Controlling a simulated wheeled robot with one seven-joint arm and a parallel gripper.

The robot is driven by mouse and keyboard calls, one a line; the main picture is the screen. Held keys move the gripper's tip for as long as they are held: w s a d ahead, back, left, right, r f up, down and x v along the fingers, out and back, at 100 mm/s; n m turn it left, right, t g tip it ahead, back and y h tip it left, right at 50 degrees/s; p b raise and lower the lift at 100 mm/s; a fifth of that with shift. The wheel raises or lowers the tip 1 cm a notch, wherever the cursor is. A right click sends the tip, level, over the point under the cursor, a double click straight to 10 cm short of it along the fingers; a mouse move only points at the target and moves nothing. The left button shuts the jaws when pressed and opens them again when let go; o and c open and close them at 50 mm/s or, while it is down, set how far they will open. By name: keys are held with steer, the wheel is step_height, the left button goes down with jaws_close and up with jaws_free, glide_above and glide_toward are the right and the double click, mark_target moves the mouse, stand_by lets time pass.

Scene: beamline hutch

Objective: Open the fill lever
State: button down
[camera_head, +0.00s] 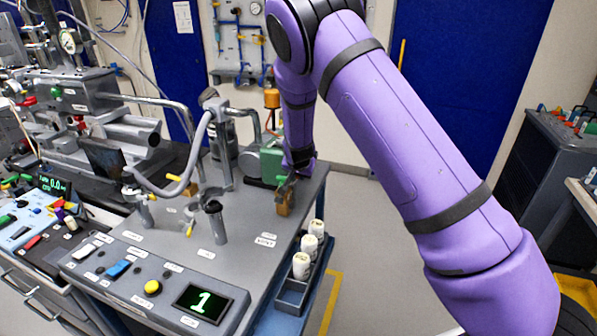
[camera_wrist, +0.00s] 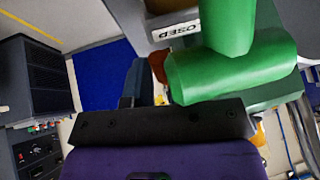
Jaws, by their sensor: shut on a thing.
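A green lever (camera_wrist: 232,65) fills much of the wrist view. It has a thick round handle and an upright part, with a white label ending in "OSED" (camera_wrist: 178,30) behind it. My gripper (camera_wrist: 165,120) shows as a dark finger bar right against the lever's lower side, shut on it. In the head view my gripper (camera_head: 290,172) is low at the right side of the grey bench, by a green housing (camera_head: 263,163) and a brass-coloured block (camera_head: 284,199). My wrist hides most of the lever there. The far finger is hidden in the wrist view.
The grey bench top (camera_head: 240,262) carries a clamp post (camera_head: 214,220), yellow-handled valves (camera_head: 188,228) and a display reading 1 (camera_head: 205,303). A rack with white cylinders (camera_head: 302,265) hangs at its right edge.

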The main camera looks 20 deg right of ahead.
steer(key=shift+w+f+t, duration=0.1)
steer(key=shift+f+t, duration=0.1)
steer(key=shift+t, duration=0.1)
stand_by(0.4)
steer(key=c, duration=1.3)
jaws_free()
steer(key=v, duration=1)
steer(key=shift+s+a+r, duration=0.2)
steer(key=shift+s+r, duration=0.05)
